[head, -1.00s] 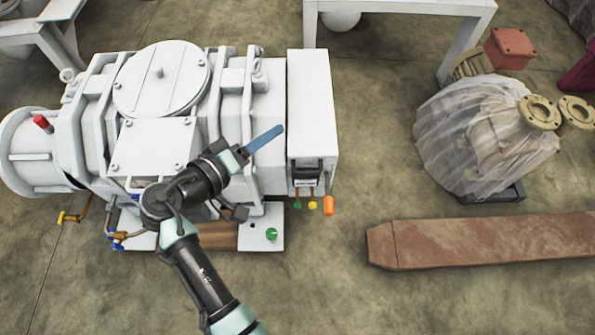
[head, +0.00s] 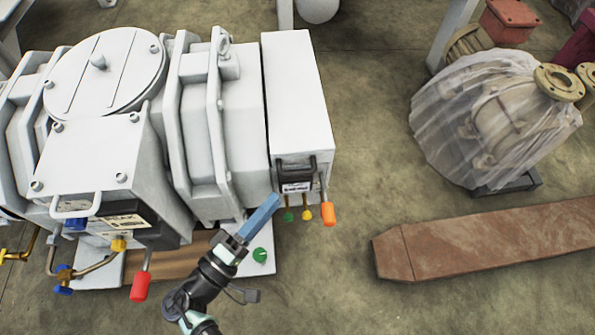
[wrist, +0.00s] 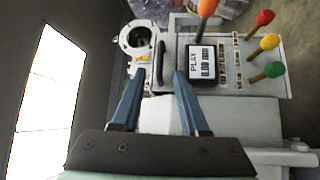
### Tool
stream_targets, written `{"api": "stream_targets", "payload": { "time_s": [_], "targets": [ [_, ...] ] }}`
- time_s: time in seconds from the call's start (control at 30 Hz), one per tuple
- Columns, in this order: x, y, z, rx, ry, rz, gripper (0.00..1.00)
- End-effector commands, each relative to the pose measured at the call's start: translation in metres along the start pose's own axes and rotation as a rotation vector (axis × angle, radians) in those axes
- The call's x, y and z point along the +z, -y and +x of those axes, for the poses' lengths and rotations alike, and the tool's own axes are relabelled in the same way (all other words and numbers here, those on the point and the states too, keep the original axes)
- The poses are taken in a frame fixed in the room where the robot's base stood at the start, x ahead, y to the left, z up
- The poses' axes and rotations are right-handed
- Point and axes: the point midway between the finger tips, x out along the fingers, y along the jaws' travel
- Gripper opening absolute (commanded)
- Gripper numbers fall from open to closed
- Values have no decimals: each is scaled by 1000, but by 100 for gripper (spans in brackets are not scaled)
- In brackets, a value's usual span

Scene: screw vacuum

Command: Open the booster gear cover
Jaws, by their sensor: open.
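A white box-shaped housing (head: 300,90) at the right end of the white machine carries a black handle (head: 296,168) low on its front; it looks like the gear cover, but no marking confirms this. The handle also shows in the wrist view (wrist: 161,62), beside a black and white label plate (wrist: 201,64). My gripper (head: 277,198) is just below and left of the handle in the head view. In the wrist view my gripper (wrist: 158,74) has its two blue fingers apart, with the handle ahead between the tips. Nothing is held, and contact cannot be seen.
An orange-tipped lever (head: 328,213) and small green and yellow knobs (head: 306,211) hang beside the handle. A red lever (head: 140,287) is at lower left. A rusty beam (head: 480,240) and a wrapped part (head: 490,120) lie right. Floor between is bare.

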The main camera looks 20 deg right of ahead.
Motion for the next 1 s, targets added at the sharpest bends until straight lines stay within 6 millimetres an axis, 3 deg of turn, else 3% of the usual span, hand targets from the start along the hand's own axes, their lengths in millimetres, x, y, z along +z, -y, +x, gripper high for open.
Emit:
{"api": "stream_targets", "payload": {
  "time_s": [0.2, 0.43, 0.87, 1.0],
  "targets": [
    [2, 3, 48, 2, 5, 2, 44],
    [1, 2, 83, 0, 3, 2, 44],
    [0, 0, 94, -1, 0, 0, 44],
    [0, 0, 94, -1, 0, 1, 22]
  ]
}}
